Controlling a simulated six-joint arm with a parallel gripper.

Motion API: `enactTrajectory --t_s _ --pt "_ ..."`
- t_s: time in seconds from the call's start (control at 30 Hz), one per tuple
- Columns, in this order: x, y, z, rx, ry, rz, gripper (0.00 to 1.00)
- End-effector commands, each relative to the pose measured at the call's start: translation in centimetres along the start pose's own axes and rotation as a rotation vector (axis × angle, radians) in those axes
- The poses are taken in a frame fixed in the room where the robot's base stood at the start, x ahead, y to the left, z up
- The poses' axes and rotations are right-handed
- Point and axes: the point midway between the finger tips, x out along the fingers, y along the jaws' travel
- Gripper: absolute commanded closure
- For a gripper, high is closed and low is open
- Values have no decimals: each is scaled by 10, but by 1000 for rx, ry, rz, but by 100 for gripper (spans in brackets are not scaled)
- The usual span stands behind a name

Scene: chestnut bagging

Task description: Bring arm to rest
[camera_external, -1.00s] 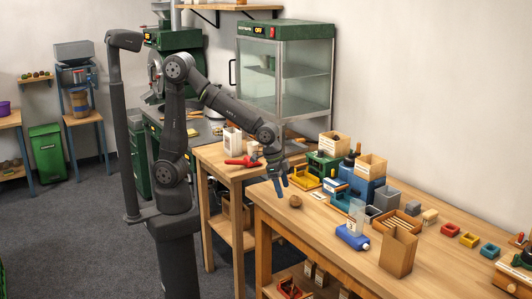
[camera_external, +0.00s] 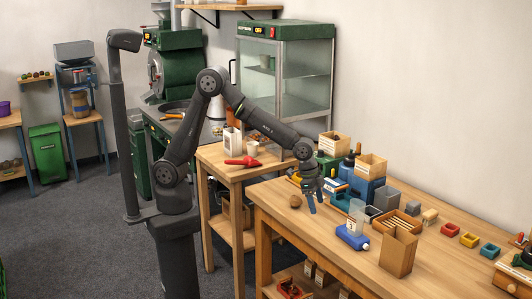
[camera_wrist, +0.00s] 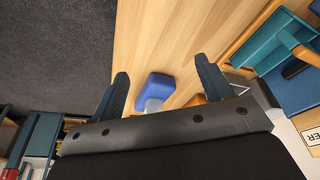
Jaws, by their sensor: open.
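My gripper (camera_external: 311,202) is open and empty. It points down above the wooden workbench (camera_external: 290,230), to the right of a small brown round object (camera_external: 296,201). My arm reaches out from its column with the elbow raised. In the wrist view, the two blue fingers of my gripper (camera_wrist: 160,92) stand wide apart with nothing held between them. A blue bottle with a clear end (camera_wrist: 158,88) shows beyond the fingers there; it lies on the bench in the external view (camera_external: 352,236).
An upright cardboard box (camera_external: 398,253), a slatted wooden tray (camera_external: 398,222) and several small coloured bins (camera_external: 468,240) stand to the right. A red scoop-like tool (camera_external: 243,162) lies on the side table. A glass cabinet (camera_external: 285,75) stands behind.

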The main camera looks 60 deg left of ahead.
Motion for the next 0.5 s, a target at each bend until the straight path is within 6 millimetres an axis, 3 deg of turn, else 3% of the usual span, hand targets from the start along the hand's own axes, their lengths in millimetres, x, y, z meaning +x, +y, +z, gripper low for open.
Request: enactTrajectory --t_s 0.23,0.5 --pt "24 -35 -5 -3 -1 0 28" --pt "39 -43 -4 -1 0 0 28"
